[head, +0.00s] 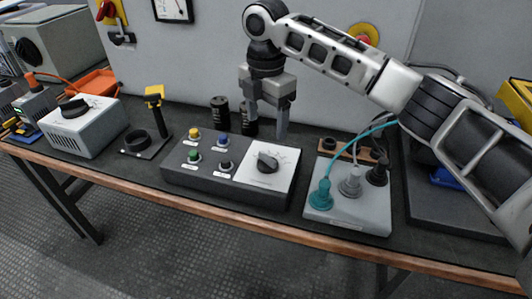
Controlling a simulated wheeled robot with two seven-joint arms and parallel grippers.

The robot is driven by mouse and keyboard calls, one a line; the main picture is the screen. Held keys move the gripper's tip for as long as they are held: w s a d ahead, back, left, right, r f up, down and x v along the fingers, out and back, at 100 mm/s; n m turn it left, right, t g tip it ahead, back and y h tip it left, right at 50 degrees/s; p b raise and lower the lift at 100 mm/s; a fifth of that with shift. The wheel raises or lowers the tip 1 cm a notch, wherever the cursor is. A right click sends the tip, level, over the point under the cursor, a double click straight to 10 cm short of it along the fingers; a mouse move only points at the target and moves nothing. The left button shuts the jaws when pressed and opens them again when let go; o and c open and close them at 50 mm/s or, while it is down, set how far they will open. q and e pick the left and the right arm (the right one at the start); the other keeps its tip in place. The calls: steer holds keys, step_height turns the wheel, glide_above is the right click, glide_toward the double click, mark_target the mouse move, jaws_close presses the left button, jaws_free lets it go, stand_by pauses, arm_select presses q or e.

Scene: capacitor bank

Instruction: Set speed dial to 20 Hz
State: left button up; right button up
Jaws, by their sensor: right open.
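A black rotary dial (267,161) sits on the white plate (284,177) at the right end of a dark grey control box (215,190) on the bench. Small markings are printed around the dial, too small to read. My right gripper (268,128) is open and empty, pointing down just above and behind the dial, apart from it. Another black knob (73,108) is on a light grey box (84,126) at the left; its scale is also unreadable. I cannot tell from the labels which one is the speed dial. My left gripper is not in view.
Yellow, blue, green and black knobs or buttons (194,133) stand left of the dial. Black cylinders (220,113) stand behind the box. A grey socket box (348,210) with teal, grey and black plugs is at the right. A yellow-topped stand (155,95) is at the left.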

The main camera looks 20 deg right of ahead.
mark_target(266, 158)
step_height(266, 158, down, 10)
steer(key=shift+f, duration=0.1)
stand_by(0.4)
steer(key=c, duration=1)
